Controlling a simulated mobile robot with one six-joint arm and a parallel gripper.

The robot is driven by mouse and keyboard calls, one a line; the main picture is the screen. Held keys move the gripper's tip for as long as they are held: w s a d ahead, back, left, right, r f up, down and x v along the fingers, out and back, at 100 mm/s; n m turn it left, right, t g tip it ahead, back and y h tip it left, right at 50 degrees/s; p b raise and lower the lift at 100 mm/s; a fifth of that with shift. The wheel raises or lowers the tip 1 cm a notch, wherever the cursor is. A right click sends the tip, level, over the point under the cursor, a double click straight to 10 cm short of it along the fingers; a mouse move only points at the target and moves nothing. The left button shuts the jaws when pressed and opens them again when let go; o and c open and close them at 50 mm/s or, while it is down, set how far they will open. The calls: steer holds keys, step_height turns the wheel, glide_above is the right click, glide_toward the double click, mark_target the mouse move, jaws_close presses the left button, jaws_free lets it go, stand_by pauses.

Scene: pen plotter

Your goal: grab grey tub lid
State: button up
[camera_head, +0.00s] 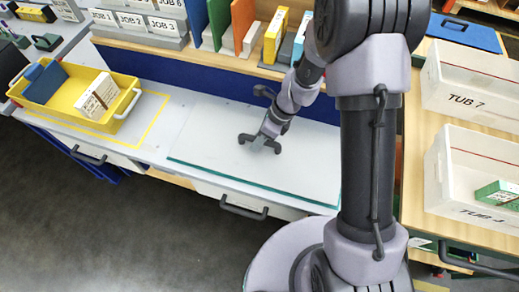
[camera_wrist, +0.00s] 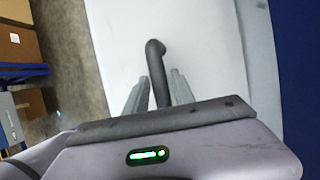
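My gripper (camera_head: 261,143) is low over a pale grey-white flat panel (camera_head: 210,140) with a green front edge, on the bench in the head view. The wrist view also shows the panel (camera_wrist: 205,60). There, a dark bent bar (camera_wrist: 157,62), like a handle, lies between my two fingers (camera_wrist: 158,92). The fingers stand apart, one on each side of the bar, with narrow gaps. I cannot tell whether the bar belongs to the panel. No part is clearly recognisable as a grey tub lid, and I cannot tell whether the panel is one.
A yellow tray (camera_head: 70,108) with a blue block and a white box stands left on the bench. Tubs marked TUB (camera_head: 470,85) and a flat blue piece (camera_head: 463,32) are at right. Shelf items, including an orange-yellow box (camera_head: 276,36), stand behind the panel. Bare floor (camera_head: 130,240) is in front.

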steer(key=shift+a+f, duration=0.1)
steer(key=shift+f, duration=0.05)
jaws_close()
